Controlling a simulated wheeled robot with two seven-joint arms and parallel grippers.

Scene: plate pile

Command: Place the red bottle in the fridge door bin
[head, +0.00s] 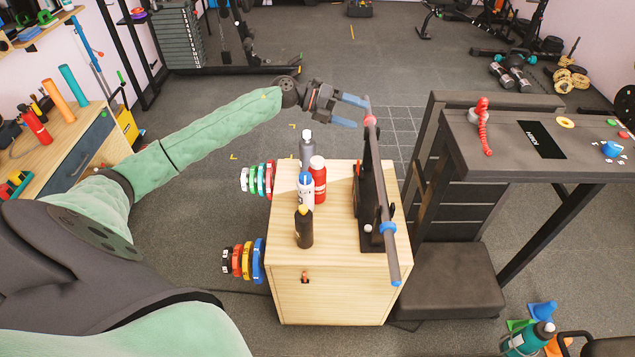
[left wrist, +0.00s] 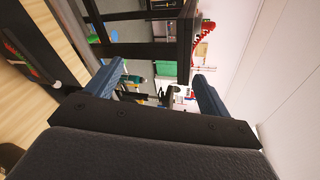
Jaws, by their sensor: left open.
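A red bottle (head: 319,181) with a white cap stands upright on a light wooden cabinet, among other bottles. A second red bottle-like object (head: 36,126) is on the bench at the far left. My left gripper (head: 360,112) is open and empty, beyond the cabinet's far edge near the upper end of a grey bar. It is apart from the red bottle on the cabinet. Its two blue fingers also show spread in the left wrist view (left wrist: 158,72), with nothing held between them. My right gripper is not in view. I see no fridge or door bin.
The wooden cabinet (head: 340,295) also bears a grey bottle (head: 307,150), a white-and-blue bottle (head: 306,192), a black bottle (head: 304,228) and a black rack with the grey bar (head: 385,215). Coloured discs hang at its left side. A dark bench (head: 535,175) stands right.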

